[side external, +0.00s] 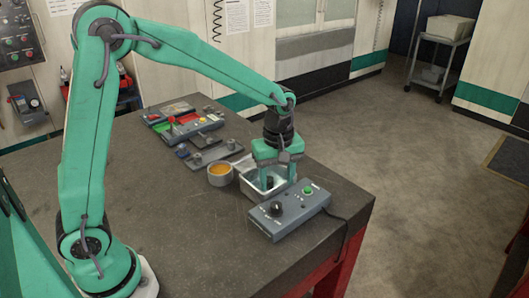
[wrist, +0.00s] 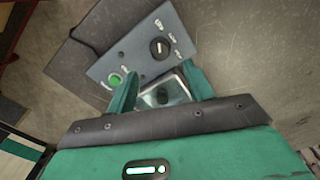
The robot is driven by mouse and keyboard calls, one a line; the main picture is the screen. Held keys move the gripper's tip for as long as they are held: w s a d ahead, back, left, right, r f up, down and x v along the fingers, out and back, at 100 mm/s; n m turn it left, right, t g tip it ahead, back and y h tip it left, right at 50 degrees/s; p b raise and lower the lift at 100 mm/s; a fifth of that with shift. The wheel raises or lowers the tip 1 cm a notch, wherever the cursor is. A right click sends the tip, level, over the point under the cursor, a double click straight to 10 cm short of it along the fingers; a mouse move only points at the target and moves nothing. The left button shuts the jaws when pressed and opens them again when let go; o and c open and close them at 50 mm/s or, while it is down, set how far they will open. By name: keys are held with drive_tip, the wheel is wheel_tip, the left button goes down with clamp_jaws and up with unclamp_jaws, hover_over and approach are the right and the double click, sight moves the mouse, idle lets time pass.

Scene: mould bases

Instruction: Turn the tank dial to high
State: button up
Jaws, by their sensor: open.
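The tank dial is a black knob (side external: 276,209) on a grey control box (side external: 298,212) at the front right of the table. In the wrist view the dial (wrist: 159,48) carries a pale mark, with small white labels around it that are too small to read. The white tank (side external: 246,189) stands behind the box and holds something dark; part of it (wrist: 172,87) shows between the fingers in the wrist view. My gripper (side external: 278,184) is open and points down over the tank, apart from the dial. Its fingers (wrist: 158,70) hold nothing.
A green button (side external: 309,190) sits on the box's other end, and a cable runs off the box. A cup of orange content (side external: 220,174) stands left of the tank. Several grey fixtures and coloured parts (side external: 190,128) lie farther back. The table's left front is clear.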

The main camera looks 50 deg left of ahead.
sight(276, 204)
drive_tip(key=shift+f, duration=3.95)
drive_tip(key=c, duration=1)
